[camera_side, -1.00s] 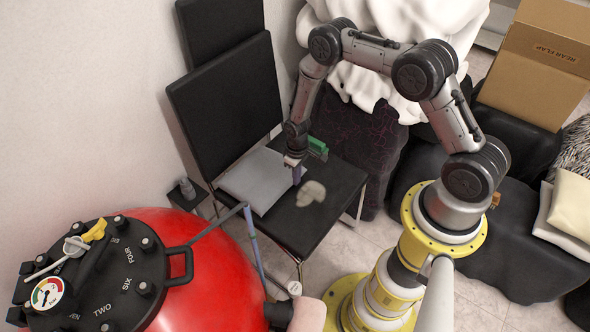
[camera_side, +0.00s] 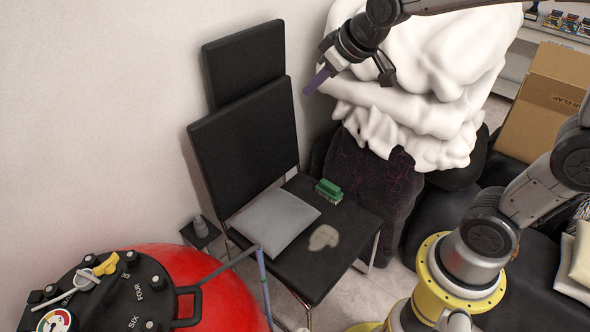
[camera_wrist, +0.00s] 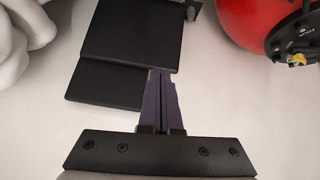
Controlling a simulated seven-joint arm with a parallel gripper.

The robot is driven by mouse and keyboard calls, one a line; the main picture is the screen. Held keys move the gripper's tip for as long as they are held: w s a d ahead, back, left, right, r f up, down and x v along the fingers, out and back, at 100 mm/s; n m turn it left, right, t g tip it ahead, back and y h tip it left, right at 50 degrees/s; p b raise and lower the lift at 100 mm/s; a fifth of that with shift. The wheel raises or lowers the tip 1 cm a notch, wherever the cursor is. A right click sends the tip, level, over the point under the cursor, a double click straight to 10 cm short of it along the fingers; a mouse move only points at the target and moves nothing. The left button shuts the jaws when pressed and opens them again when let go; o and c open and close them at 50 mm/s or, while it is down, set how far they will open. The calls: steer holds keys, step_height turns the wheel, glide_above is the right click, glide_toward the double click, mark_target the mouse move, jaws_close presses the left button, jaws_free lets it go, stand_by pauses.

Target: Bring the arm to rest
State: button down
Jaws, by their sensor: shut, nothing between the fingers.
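My gripper (camera_side: 318,80) is raised high in the side view, in front of the white bundled cloth and above the chair. Its purple fingers also show in the wrist view (camera_wrist: 160,76), shut together with nothing between them. A green brush (camera_side: 328,190) lies bristles down at the back right of the black chair seat (camera_side: 345,215). A pale patch (camera_side: 323,237) shows on the seat. A grey cushion (camera_side: 275,222) lies on the seat's left part. My gripper is well clear of all of these.
The red pool filter (camera_side: 225,300) with its black lid (camera_side: 95,300) stands at the lower left; it also shows in the wrist view (camera_wrist: 240,20). White cloth (camera_side: 430,80) is piled behind my gripper. A cardboard box (camera_side: 545,105) stands at the right. Open air surrounds the fingers.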

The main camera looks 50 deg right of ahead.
steer(key=s+a+r, duration=0.1)
steer(key=s+r, duration=0.2)
steer(key=s, duration=1)
steer(key=s+f+m+g, duration=0.1)
steer(key=s+f, duration=0.4)
steer(key=s, duration=0.5)
steer(key=shift+a+f+g, duration=0.2)
steer(key=shift+f+g, duration=0.2)
steer(key=shift+g, duration=0.1)
